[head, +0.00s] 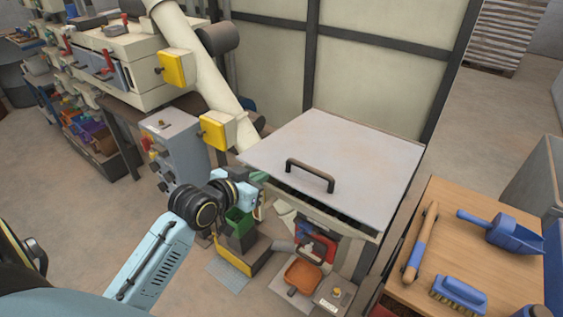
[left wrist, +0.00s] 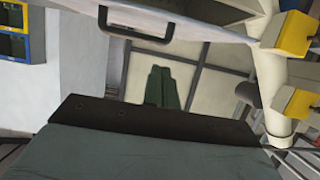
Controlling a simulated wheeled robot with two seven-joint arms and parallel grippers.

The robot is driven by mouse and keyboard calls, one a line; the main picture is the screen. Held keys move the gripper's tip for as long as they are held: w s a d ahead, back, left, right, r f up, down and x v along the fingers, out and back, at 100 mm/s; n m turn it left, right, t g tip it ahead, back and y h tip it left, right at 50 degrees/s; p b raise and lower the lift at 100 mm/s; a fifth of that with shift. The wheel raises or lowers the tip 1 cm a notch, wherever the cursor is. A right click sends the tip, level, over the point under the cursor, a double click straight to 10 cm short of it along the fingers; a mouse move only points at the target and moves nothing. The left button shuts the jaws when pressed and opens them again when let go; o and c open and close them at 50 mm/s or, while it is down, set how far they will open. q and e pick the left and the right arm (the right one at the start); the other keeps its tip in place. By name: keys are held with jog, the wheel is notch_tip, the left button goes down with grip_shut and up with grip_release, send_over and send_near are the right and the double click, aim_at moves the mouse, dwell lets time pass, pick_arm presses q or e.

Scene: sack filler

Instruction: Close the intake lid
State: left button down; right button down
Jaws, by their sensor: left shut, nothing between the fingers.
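The intake lid (head: 345,145) is a broad pale grey plate with some brownish stains. It has a black bar handle (head: 310,175) near its front edge. A dark gap shows between that front edge and the hopper rim below, so the lid looks raised at the front. My left gripper (head: 259,177) is beside and just below the lid's left front corner; I cannot tell whether it touches. Its green fingers (left wrist: 164,88) are together and empty in the left wrist view. The lid (left wrist: 215,28) and handle (left wrist: 136,28) show at the top there. My right gripper is not in view.
A wooden table (head: 455,245) at right holds a blue scoop (head: 502,235), a brush (head: 459,294) and a wooden-handled tool (head: 421,243). A grey control box (head: 176,150) and a pale pipe with yellow boxes (head: 216,131) stand left of the lid. An orange tray (head: 302,275) is below.

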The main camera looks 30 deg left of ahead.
pick_arm(q)
jog(key=shift+w+d+f+b, duration=0.1)
jog(key=shift+w+d+f, duration=0.05)
jog(key=shift+w+f, duration=1.15)
jog(key=shift+w+d+f+b, duration=0.15)
jog(key=shift+w+f, duration=0.65)
jog(key=shift+w, duration=0.9)
jog(key=shift+w+d+f+b, duration=0.1)
jog(key=shift+w+d+f, duration=0.05)
jog(key=shift+w+f, duration=1.15)
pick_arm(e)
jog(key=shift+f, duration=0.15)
pick_arm(q)
jog(key=shift+w+r, duration=0.2)
